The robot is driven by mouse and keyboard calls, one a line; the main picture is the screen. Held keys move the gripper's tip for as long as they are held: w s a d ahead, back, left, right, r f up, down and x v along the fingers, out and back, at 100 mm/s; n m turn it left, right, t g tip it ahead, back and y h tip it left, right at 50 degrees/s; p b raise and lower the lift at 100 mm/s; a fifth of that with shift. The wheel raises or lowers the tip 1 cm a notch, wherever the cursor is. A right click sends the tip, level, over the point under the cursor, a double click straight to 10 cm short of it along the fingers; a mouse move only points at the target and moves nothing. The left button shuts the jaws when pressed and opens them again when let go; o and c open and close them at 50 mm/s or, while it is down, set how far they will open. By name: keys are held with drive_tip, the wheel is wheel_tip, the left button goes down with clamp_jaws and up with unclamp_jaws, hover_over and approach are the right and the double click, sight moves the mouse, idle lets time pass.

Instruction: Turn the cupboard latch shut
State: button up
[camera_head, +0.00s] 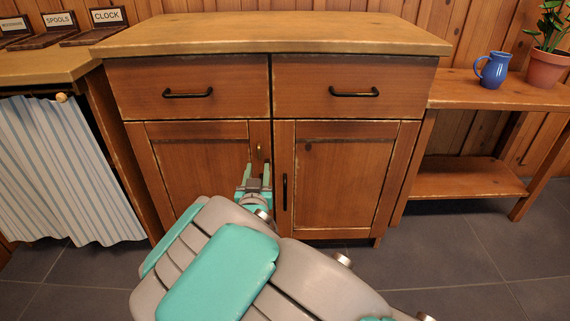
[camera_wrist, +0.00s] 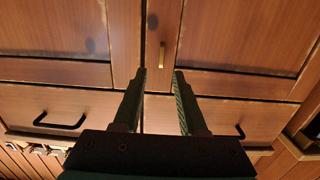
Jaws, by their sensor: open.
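The cupboard (camera_head: 208,150) has two lower doors, both flush in the frame. My gripper (camera_head: 256,170) is open and empty, just below the latch in the head view. In the wrist view its two fingertips (camera_wrist: 160,74) point toward the latch, which lies between their lines, a little beyond the tips. I see no contact.
Two drawers with black handles (camera_head: 353,93) sit above the doors. A black door handle (camera_head: 285,191) is just right of my gripper. A shelf (camera_head: 455,90) at right bears a blue mug (camera_head: 492,70) and a potted plant (camera_head: 547,68). A striped curtain (camera_head: 70,170) hangs at left.

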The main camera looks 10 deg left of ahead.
sight(259, 151)
drive_tip(key=shift+t, duration=0.3)
drive_tip(key=shift+x, duration=3.75)
drive_tip(key=shift+a+r, duration=0.15)
clamp_jaws()
